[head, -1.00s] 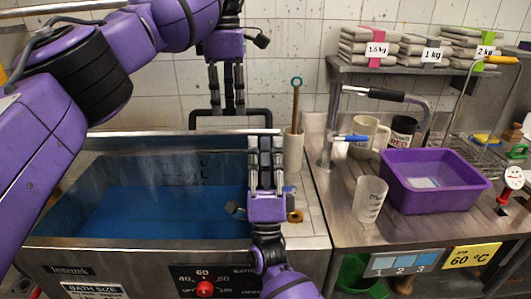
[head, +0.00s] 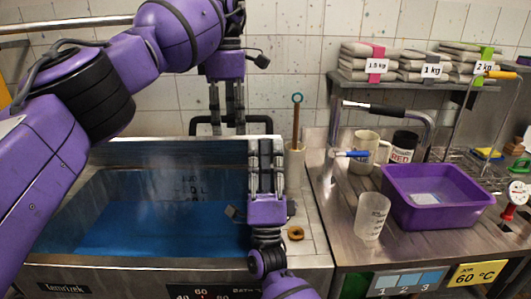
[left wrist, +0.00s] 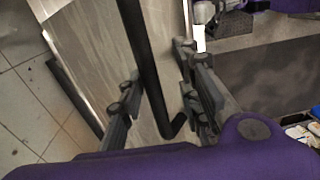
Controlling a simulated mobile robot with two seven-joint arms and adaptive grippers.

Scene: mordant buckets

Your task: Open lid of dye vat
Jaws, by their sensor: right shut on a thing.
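The steel dye vat (head: 48,275) is open at the front, with blue dye (head: 150,228) inside. Its lid (head: 140,150) stands raised at the back, tilted up. The black bar handle (head: 258,118) is on the lid's far side. It also runs between my fingers in the left wrist view (left wrist: 148,60). My left gripper (head: 230,122) points down at the handle with its fingers apart on either side of it. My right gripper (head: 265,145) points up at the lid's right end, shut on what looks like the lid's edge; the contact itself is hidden.
A pot with a wooden stick (head: 295,125) stands just right of the lid. Weighted bags (head: 430,65) lie on the shelf above.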

